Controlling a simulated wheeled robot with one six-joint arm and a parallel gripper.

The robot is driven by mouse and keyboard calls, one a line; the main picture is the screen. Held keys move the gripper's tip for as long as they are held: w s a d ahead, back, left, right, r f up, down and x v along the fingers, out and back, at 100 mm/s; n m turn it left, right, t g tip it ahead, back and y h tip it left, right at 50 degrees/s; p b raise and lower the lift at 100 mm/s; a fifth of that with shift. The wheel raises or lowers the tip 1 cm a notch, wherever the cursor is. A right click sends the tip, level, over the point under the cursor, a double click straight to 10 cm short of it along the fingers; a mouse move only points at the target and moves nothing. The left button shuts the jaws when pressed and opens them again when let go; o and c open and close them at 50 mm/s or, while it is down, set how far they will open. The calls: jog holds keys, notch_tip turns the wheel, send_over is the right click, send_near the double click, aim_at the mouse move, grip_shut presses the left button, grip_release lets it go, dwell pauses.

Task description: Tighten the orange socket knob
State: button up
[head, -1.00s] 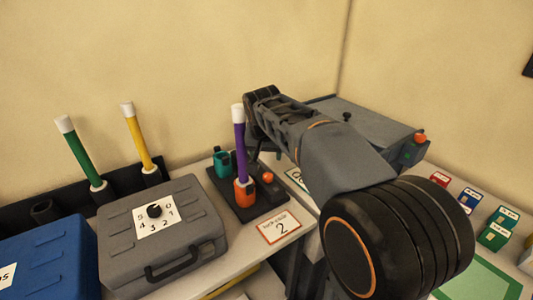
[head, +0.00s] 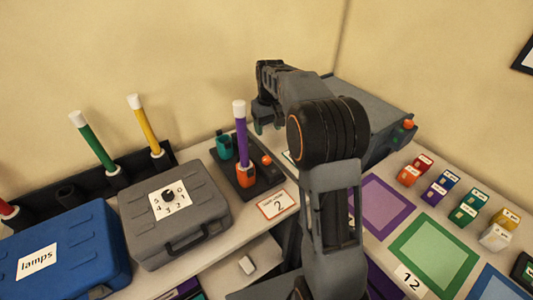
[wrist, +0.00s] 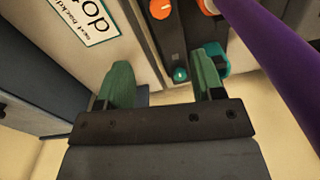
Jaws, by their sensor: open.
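The orange knob (head: 266,160) sits on a dark base beside the orange socket (head: 246,177), which holds an upright purple tube (head: 240,135) with a white top. In the wrist view the orange knob (wrist: 160,8) is at the top edge, next to part of the orange socket (wrist: 207,6). A teal socket (head: 224,147) stands behind on the same base; a small teal knob (wrist: 180,74) shows near my fingers. My gripper (wrist: 164,62) is open and empty, its green fingers apart. In the head view my gripper (head: 264,122) is above and behind the base, partly hidden by my arm.
A grey case (head: 205,222) with a numbered dial and a blue case (head: 75,268) labelled "lamps" stand left. Green (head: 92,145) and yellow (head: 146,130) tubes stand in a rack behind them. A grey box (head: 372,105) is right of my arm. Colored blocks lie at the right.

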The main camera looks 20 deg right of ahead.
aim_at(267, 158)
jog(key=shift+n, duration=0.4)
jog(key=f, duration=1.4)
jog(key=shift+s+a, duration=0.15)
jog(key=shift+a, duration=0.1)
jog(key=shift+r, duration=0.1)
jog(key=c, duration=0.9)
jog(key=shift+m, duration=2.9)
